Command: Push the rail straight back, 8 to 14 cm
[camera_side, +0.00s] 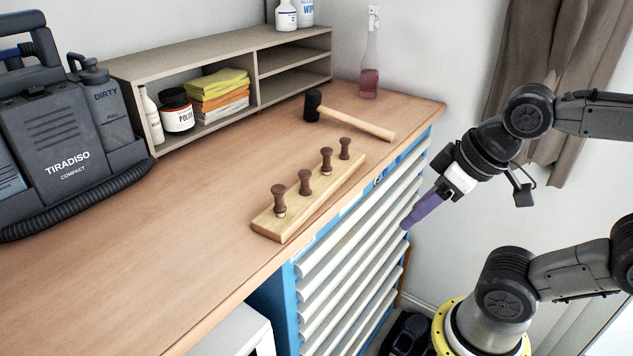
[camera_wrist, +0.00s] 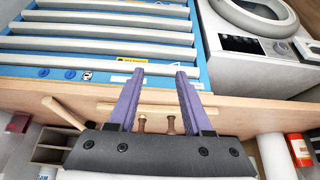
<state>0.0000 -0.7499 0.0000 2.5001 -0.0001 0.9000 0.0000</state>
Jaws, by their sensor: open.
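The rail (camera_side: 322,200) is a pale wooden bar carrying several dark brown knobbed handles. It lies on the worktop near the front edge, above the drawers. In the wrist view the rail (camera_wrist: 155,107) shows as a thin strip between and behind my fingers, with two handles visible and the rest hidden by my gripper. My gripper (camera_side: 405,226) has purple fingers pointing down and left. It hangs off the worktop, in front of the blue drawer chest, to the right of the rail and apart from it. In the wrist view my gripper (camera_wrist: 160,74) is open with nothing between its fingers.
A mallet (camera_side: 355,124) lies behind the rail's far end. A shelf unit (camera_side: 205,64) with bottles and cloths stands along the wall. A spray bottle (camera_side: 370,60) stands at the back corner. A dark cleaning machine (camera_side: 60,135) stands left. The worktop (camera_side: 190,215) left of the rail is bare.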

